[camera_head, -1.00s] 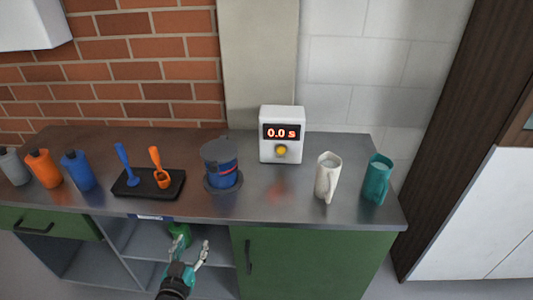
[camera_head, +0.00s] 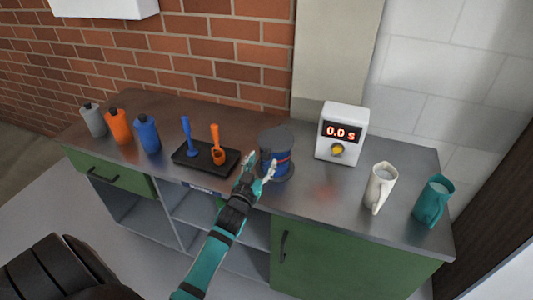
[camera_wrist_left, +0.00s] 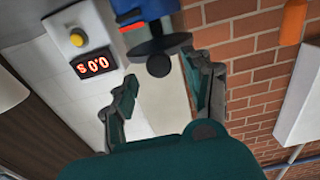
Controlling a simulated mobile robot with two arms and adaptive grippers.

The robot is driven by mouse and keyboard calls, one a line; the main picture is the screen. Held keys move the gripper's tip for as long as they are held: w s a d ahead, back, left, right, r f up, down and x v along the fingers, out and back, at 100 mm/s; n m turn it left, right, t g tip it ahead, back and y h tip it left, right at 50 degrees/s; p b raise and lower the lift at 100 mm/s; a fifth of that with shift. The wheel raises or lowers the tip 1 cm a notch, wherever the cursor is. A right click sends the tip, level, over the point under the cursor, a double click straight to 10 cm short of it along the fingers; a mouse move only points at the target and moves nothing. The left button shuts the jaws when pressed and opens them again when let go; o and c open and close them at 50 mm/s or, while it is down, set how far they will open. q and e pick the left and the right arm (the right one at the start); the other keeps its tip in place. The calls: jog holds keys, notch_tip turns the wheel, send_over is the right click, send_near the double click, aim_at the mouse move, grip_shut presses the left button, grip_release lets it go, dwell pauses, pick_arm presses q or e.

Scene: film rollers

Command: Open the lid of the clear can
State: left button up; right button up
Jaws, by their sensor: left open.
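The can (camera_head: 279,165) stands upright on the counter, with a blue body, a red mark and a grey lid (camera_head: 277,136). The lid lies on the can. In the left wrist view, which is upside down, the dark lid (camera_wrist_left: 160,45) shows with a round knob (camera_wrist_left: 158,66) below the blue can body (camera_wrist_left: 143,10). My left gripper (camera_head: 260,166) is open and empty, in front of the can in the head view. In the wrist view its fingers (camera_wrist_left: 160,76) are spread to either side of the knob. My right gripper is not in view.
A black tray (camera_head: 181,158) with a blue and an orange tool is left of the can. Grey, orange and blue bottles (camera_head: 147,134) stand farther left. A white timer (camera_head: 341,115) reading 0.0 s, a white jug (camera_head: 380,187) and a teal jug (camera_head: 431,200) are right.

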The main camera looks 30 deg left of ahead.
aim_at(266, 157)
pick_arm(q)
jog(key=shift+x, duration=2.1)
jog(key=shift+c, duration=0.3)
grip_shut()
